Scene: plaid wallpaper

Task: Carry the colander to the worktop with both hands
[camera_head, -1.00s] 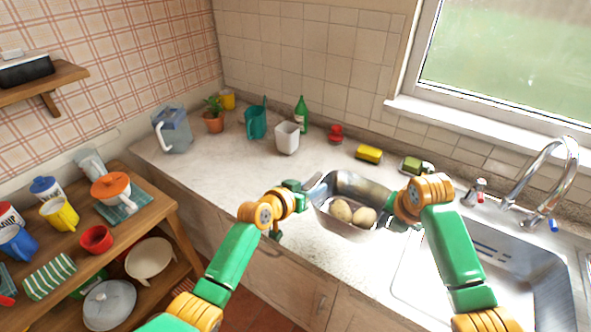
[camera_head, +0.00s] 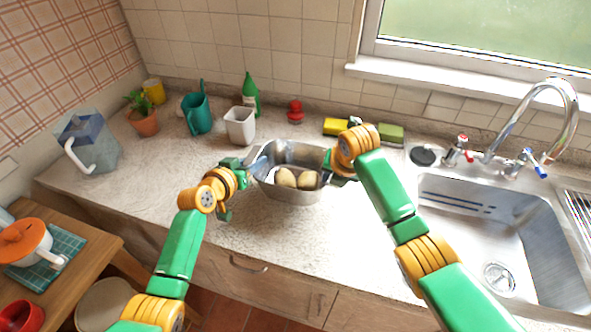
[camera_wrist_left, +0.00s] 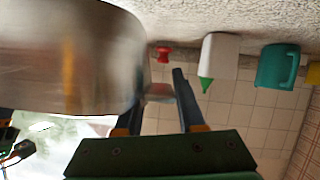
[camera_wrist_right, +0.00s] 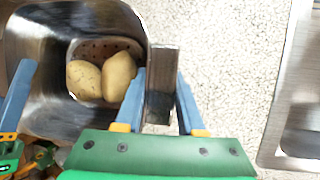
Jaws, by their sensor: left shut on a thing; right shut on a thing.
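The metal colander (camera_head: 290,192) holds pale potatoes (camera_head: 297,179) and is at the worktop (camera_head: 190,190), left of the sink. My left gripper (camera_head: 250,172) is shut on its left handle, which shows between the fingers in the left wrist view (camera_wrist_left: 160,92). My right gripper (camera_head: 334,165) is shut on the right handle, and the right wrist view shows this handle (camera_wrist_right: 162,80) between its fingers. The colander looks about level. I cannot tell whether its base touches the worktop.
A teal jug (camera_head: 196,112), plant pot (camera_head: 142,120) and pitcher (camera_head: 88,142) stand left. The sink (camera_head: 470,225) is right.

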